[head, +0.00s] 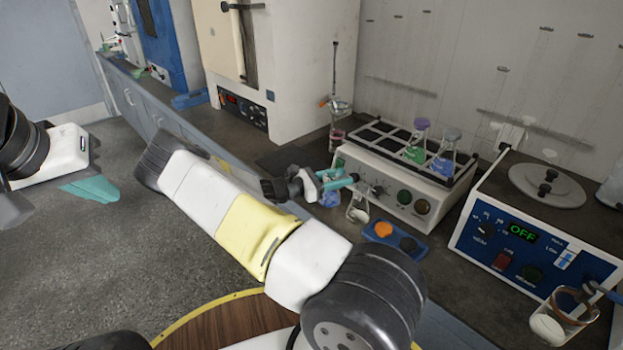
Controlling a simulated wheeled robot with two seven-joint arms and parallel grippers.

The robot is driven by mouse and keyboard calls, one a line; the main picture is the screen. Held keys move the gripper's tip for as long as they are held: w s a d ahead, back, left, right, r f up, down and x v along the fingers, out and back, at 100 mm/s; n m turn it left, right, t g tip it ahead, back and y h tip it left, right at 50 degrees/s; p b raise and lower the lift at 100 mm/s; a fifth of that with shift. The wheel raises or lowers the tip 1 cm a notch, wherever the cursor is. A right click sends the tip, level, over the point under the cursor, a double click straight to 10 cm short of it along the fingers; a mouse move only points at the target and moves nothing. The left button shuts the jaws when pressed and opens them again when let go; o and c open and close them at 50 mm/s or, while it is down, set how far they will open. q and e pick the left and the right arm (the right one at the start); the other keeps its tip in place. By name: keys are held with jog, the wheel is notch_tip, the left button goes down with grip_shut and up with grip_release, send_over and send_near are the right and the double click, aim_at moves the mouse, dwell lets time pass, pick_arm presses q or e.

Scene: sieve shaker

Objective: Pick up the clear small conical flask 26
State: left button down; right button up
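A small clear conical flask (358,210) stands on the dark bench in front of the shaker, left of a blue pad. My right gripper (350,181), with teal fingers, is just above and to the left of this flask, apart from it as far as I can see. The fingers are small and seen from the side, so their opening is unclear. A blue flask or vessel (330,199) stands just left of the clear flask, partly hidden below my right gripper. My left gripper (92,188) shows teal fingers at the far left, over the floor, well away from the bench.
The shaker (380,190) holds a green-filled flask (416,145) and a bluish flask (447,155). The blue pad (395,239) has orange and dark discs. A device reading OFF (535,235) and a beaker (562,318) stand right. A white oven (285,70) stands behind.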

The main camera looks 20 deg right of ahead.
grip_shut()
jog(key=shift+r, duration=0.15)
